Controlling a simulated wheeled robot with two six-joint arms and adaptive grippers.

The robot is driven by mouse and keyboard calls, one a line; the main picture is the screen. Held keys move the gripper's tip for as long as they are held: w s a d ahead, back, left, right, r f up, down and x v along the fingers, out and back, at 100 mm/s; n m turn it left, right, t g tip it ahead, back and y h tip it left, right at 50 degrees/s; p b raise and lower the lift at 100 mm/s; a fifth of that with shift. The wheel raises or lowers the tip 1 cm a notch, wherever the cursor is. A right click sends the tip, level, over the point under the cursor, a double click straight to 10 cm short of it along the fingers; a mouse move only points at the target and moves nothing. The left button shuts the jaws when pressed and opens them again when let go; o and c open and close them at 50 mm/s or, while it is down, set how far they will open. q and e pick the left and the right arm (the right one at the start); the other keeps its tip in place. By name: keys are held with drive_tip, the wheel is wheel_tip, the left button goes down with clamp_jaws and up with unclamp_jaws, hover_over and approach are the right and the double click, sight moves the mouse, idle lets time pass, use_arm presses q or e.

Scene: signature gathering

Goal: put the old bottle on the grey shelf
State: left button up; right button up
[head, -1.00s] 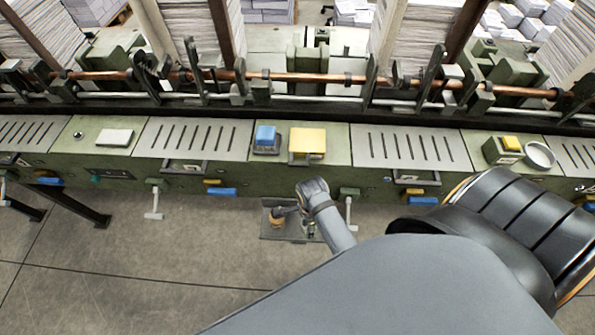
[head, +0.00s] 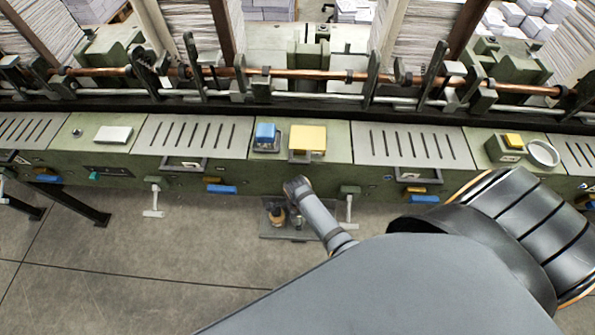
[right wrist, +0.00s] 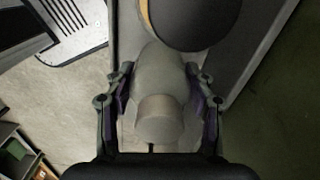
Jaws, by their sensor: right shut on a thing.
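My right gripper (right wrist: 160,105) is shut on a pale, cloudy bottle (right wrist: 158,75) with a beige round end (right wrist: 160,120), seen between the two fingers in the right wrist view. In the head view, my right arm reaches forward to the machine front, and its fingers and the held bottle cannot be made out. A small grey shelf (head: 268,234) sits low in front of the machine, just beyond and below my right wrist. An orange-brown item (head: 276,215) stands on it, and my arm hides part of the shelf. My left gripper is not in view.

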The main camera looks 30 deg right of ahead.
drive_tip(key=o, duration=1)
drive_tip(key=shift+f, duration=0.1)
wheel_tip(320, 180, up, 12)
drive_tip(key=shift+r+p, duration=0.15)
drive_tip(key=shift+p, duration=0.35)
